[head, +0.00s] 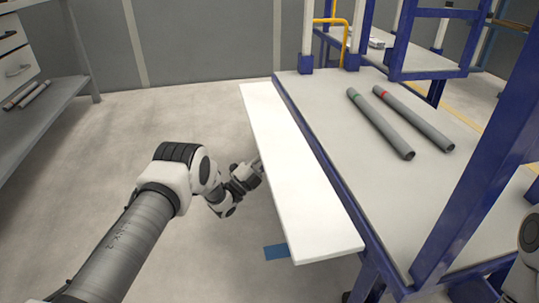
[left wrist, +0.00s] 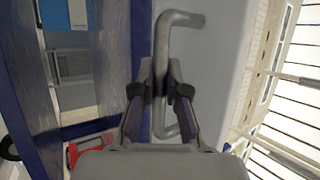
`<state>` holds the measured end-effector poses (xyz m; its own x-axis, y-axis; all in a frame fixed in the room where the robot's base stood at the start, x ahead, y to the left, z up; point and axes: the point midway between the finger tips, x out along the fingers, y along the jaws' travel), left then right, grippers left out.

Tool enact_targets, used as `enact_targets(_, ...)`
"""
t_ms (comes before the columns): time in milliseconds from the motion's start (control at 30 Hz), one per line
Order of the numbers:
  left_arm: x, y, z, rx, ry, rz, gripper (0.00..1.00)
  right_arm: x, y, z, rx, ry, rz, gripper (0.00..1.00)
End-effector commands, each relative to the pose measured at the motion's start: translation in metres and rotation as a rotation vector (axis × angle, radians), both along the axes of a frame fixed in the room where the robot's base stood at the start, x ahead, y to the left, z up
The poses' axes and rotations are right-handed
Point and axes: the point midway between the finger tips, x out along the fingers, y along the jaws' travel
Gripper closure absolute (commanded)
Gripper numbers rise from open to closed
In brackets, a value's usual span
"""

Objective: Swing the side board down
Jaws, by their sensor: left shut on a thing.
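The white side board (head: 295,175) runs along the left side of the blue-framed table (head: 385,170) and sticks out to the left, roughly level; its exact tilt is hard to tell. My left gripper (head: 257,168) is at the board's left edge, its fingertips partly hidden by the board. In the left wrist view my left gripper (left wrist: 161,85) is shut on a grey bent handle (left wrist: 162,50) fixed to the board's pale face (left wrist: 215,60). My right gripper is out of view; only part of my right arm shows at the right edge.
Two grey pipes, one with a green band (head: 380,123) and one with a red band (head: 413,117), lie on the table. Blue posts (head: 490,150) rise from it. A grey shelf (head: 40,120) stands at the far left. The floor left of the board is clear.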

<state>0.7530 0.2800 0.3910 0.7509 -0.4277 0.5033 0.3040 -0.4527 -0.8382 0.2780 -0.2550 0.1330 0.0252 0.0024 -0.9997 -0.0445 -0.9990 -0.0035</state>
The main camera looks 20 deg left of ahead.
Motion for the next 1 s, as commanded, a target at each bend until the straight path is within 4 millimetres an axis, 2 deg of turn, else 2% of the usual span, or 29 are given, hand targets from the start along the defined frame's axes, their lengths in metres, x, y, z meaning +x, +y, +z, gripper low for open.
enact_targets(433,0.000,0.001,0.000,-0.012,-0.009,0.002,1.00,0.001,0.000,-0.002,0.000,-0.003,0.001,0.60)
enact_targets(500,0.000,0.001,0.000,-0.012,-0.009,0.002,0.70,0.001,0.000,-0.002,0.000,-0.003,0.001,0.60)
enact_targets(533,0.000,0.001,0.000,-0.012,-0.009,0.002,0.61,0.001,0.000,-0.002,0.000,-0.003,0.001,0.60)
enact_targets(867,-0.001,0.001,-0.001,-0.010,-0.007,0.001,0.61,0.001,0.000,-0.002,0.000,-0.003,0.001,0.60)
enact_targets(1000,-0.013,0.008,-0.011,-0.011,-0.005,0.002,0.61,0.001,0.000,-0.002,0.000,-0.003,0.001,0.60)
